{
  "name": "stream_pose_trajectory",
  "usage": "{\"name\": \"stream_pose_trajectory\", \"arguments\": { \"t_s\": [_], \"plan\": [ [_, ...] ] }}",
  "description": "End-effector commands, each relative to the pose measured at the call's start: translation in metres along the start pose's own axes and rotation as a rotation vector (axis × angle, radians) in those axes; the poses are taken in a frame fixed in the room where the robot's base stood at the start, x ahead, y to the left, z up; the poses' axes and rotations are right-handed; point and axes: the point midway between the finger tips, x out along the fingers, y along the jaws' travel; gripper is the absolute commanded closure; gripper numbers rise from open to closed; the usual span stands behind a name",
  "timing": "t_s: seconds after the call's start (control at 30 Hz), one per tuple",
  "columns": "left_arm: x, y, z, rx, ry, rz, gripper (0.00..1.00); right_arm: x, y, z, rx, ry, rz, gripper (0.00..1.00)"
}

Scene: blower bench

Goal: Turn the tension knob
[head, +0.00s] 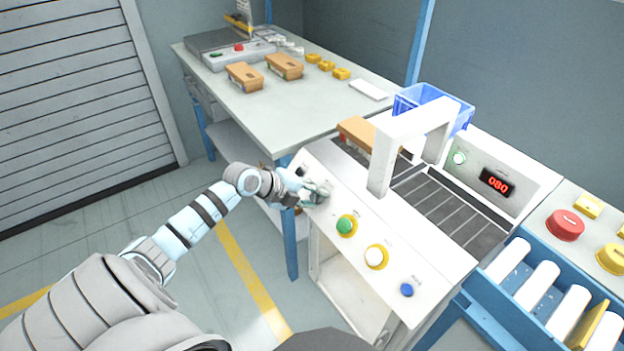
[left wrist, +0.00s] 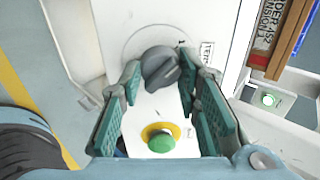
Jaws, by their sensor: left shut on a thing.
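The tension knob (left wrist: 160,66) is a dark grey round knob with a raised grip bar, on the white sloped front panel (head: 374,213) of the machine. A label starting "TEN" stands beside it in the left wrist view. My left gripper (head: 314,191) is at the upper left end of that panel. In the left wrist view the teal-padded fingers of my left gripper (left wrist: 160,78) are closed on the knob, one on each side. In the head view the gripper mostly hides the knob. My right gripper is not in view.
Green (head: 346,225), white (head: 375,257) and blue (head: 407,290) buttons run along the panel. A white arch (head: 415,130) stands over the conveyor, beside a red display (head: 496,183). A blue crate (head: 433,101) sits behind. A table (head: 290,95) holds brown boxes.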

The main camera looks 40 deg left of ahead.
Motion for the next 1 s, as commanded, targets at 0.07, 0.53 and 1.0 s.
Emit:
{"name": "stream_pose_trajectory", "arguments": {
  "t_s": [0.07,0.53,1.0],
  "plan": [
    [-0.002,-0.002,0.000,-0.024,-0.002,-0.002,0.98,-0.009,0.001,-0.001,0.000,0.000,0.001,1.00],
    [0.001,0.001,0.000,-0.029,-0.003,-0.003,0.49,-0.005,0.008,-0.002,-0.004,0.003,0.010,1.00],
    [-0.034,0.002,0.002,-0.020,-0.008,0.002,0.49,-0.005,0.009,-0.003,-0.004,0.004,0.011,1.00]
  ]
}}
